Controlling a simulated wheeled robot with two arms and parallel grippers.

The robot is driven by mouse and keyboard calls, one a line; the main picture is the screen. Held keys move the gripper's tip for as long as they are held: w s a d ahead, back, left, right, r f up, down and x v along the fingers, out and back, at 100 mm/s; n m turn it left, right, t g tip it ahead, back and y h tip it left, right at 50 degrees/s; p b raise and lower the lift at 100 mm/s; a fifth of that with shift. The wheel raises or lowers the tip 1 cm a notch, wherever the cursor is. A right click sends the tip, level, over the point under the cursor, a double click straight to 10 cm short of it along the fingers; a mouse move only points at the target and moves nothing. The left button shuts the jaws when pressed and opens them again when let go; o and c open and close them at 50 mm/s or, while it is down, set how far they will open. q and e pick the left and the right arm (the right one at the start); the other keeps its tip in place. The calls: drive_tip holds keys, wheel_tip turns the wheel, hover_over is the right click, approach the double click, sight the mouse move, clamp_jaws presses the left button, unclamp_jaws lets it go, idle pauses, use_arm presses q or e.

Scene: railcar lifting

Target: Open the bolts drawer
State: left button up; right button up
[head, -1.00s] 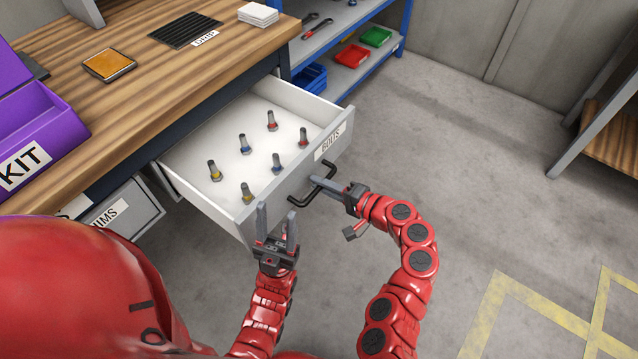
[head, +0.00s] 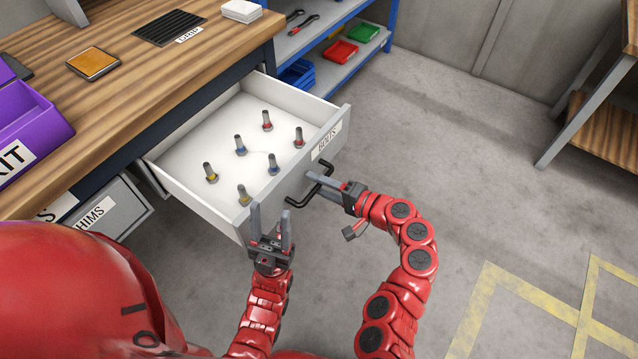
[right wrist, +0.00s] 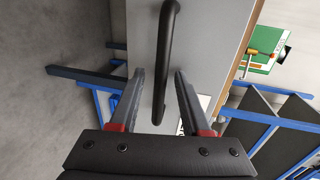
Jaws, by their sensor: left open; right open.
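The bolts drawer (head: 258,212) is pulled out from the workbench, with several bolts (head: 240,147) standing inside it. Its front carries a BOLTS label (head: 327,140) and a black bar handle (head: 298,203). My right gripper (head: 325,182) is open at the handle. In the right wrist view the handle (right wrist: 167,60) runs between the spread fingers (right wrist: 155,85), and I cannot tell if they touch it. My left gripper (head: 270,217) is open and empty, fingers up, close in front of the drawer's near corner.
The wooden workbench (head: 120,120) holds a purple KIT box (head: 30,125), an orange-topped pad (head: 93,63) and a black grid mat (head: 168,27). A SHIMS drawer (head: 105,215) is at lower left. A blue shelf (head: 345,60) stands behind.

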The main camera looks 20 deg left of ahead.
drive_tip(key=p+v, duration=0.2)
drive_tip(key=v, duration=1.5)
drive_tip(key=shift+d, duration=0.25)
